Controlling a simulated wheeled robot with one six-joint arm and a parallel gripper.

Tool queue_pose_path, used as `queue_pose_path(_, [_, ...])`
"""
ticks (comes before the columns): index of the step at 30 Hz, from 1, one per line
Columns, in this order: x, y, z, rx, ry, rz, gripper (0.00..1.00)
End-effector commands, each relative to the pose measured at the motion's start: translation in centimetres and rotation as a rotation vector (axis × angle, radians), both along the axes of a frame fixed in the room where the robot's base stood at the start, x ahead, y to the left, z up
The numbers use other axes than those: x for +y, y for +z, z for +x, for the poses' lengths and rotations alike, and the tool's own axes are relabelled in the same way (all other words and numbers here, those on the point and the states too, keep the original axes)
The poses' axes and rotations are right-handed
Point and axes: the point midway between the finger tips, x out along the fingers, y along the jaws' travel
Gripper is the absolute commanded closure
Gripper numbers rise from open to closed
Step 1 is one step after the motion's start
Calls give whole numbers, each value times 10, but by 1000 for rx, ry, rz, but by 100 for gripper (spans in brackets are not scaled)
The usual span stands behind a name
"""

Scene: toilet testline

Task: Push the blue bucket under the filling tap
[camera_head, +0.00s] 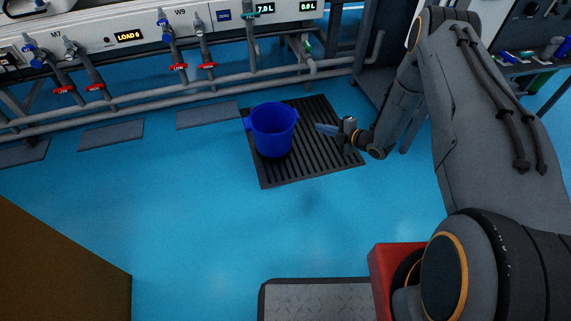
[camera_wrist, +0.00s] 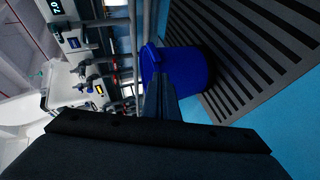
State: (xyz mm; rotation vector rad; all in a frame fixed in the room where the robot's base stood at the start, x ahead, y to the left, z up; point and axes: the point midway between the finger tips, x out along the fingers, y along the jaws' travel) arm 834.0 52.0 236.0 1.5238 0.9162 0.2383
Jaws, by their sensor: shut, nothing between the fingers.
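The blue bucket (camera_head: 272,130) stands upright on the left part of a dark slatted floor grate (camera_head: 330,163). My gripper (camera_head: 318,128) is shut and empty, a short way to the right of the bucket, with its tips pointing left toward it. A small gap shows between the tips and the bucket in the head view. In the wrist view the bucket (camera_wrist: 178,70) is just beyond the gripper's fingers (camera_wrist: 158,82), which hide part of it. The tap pipe (camera_head: 250,50) comes down from the panel with the 7.0 display, behind and left of the bucket; its lower end is near the rails.
Grey pipe rails (camera_head: 215,88) run along the wall behind the grate. Several taps with red tags (camera_head: 179,67) hang from the panel to the left. Flat dark floor plates (camera_head: 207,115) lie below them. The blue floor (camera_head: 190,205) in front is clear; a brown box (camera_head: 60,265) stands at the lower left.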

Motion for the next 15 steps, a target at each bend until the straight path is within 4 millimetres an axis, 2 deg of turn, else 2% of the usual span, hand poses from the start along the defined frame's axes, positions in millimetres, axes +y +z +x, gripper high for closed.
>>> queue_pose_path(1, [7,-44,-9,-47,52,18,100])
queue_pose_path(3, [17,-78,-24,-127,125,43,100])
queue_pose_path(6, [29,-118,-50,-230,209,86,100])
queue_pose_path(10, [39,-148,-77,-329,277,133,100])
queue_pose_path(15, [44,-162,-93,-386,312,161,100])
